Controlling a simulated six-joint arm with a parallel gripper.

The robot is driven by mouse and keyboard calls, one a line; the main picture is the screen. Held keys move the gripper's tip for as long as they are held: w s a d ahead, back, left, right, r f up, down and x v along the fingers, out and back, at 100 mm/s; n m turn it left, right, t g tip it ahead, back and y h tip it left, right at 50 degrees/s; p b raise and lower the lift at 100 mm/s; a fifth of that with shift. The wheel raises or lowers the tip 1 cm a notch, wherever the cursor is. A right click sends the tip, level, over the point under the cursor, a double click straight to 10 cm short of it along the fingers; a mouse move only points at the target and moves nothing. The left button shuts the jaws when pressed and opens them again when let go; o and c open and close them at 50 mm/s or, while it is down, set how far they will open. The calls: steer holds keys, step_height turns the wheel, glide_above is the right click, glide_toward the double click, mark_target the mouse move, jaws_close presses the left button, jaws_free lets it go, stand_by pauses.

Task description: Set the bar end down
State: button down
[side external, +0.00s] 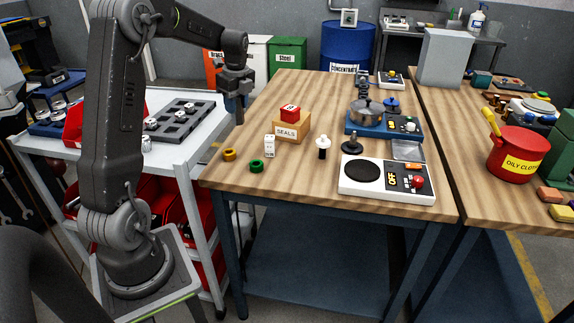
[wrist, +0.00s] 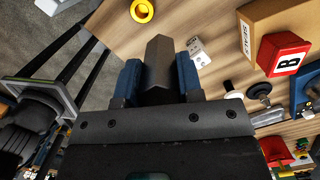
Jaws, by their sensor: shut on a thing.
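My gripper (side external: 238,92) is shut on the bar end, a dark grey-brown faceted piece (side external: 239,114). The bar end points down from the fingers near the left edge of the wooden bench (side external: 330,90). In the wrist view the bar end (wrist: 158,62) sits between the two blue fingers of my gripper (wrist: 158,80), over the wood near the bench edge. I cannot tell how high it is above the bench top.
A SEALS box (side external: 292,128) with a red block (side external: 290,113) on it, a white dotted block (side external: 269,145), a yellow ring (side external: 229,155) and a green ring (side external: 256,166) stand nearby. A trolley with a grey tray (side external: 180,122) is left. The back left bench top is clear.

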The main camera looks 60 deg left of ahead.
steer(key=d, duration=0.7)
steer(key=shift+w+d+f, duration=1.2)
steer(key=shift+w+f, duration=0.3)
steer(key=shift+f, duration=0.35)
steer(key=shift+w+d+f, duration=1.25)
steer(key=shift+w+f, duration=0.3)
steer(key=shift+f, duration=0.3)
steer(key=shift+w+d+f, duration=1.2)
steer(key=shift+w+f, duration=0.3)
steer(key=shift+f, duration=0.35)
steer(key=shift+f, duration=0.2)
steer(key=c, duration=0.8)
jaws_free()
